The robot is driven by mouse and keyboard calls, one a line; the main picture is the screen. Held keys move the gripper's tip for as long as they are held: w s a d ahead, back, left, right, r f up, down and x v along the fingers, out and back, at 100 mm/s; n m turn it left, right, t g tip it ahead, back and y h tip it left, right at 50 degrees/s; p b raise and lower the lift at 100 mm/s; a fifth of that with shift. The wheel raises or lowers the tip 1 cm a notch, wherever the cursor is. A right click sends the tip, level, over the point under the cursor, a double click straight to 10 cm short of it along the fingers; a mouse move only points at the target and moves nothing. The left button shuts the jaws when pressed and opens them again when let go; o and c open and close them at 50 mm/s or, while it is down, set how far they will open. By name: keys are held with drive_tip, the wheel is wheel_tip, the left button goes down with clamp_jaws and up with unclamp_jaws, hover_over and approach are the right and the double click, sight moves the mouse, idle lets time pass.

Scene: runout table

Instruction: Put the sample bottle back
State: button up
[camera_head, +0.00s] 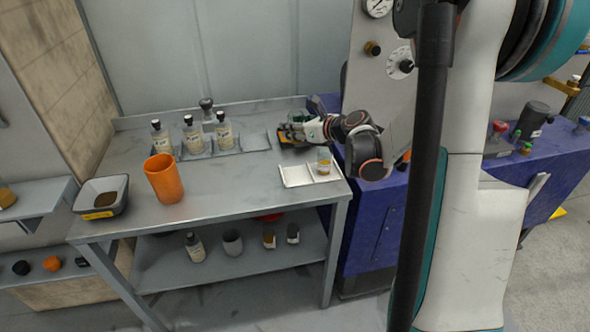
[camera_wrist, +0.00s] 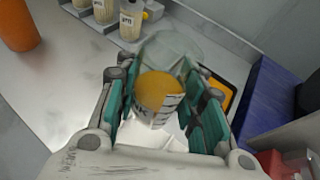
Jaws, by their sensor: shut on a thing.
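My gripper (camera_wrist: 165,100) has its teal fingers shut on the sample bottle (camera_wrist: 160,92), a clear vessel with amber contents and a printed label. In the head view, my gripper (camera_head: 290,130) is over the back right of the table, and I cannot make out the bottle in it. A rack (camera_head: 228,151) along the back holds several labelled bottles with dark caps; its right-hand place (camera_head: 255,142) is empty. A white two-part tray (camera_head: 296,176) lies at the front right, with a small amber jar (camera_head: 324,161) in its right part.
A tall orange cup (camera_head: 164,180) and a grey bin (camera_head: 101,196) stand on the left. A stoppered bottle (camera_head: 207,110) stands behind the rack. A black and yellow flat item (camera_wrist: 228,92) lies beside my gripper. A blue cabinet (camera_head: 375,215) adjoins the table's right. The table's middle is clear.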

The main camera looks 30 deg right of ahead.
wheel_tip(320, 180, down, 14)
drive_tip(key=b, duration=0.4)
drive_tip(key=shift+b, duration=0.4)
drive_tip(key=o, duration=1.1)
drive_tip(key=shift+f, duration=0.1)
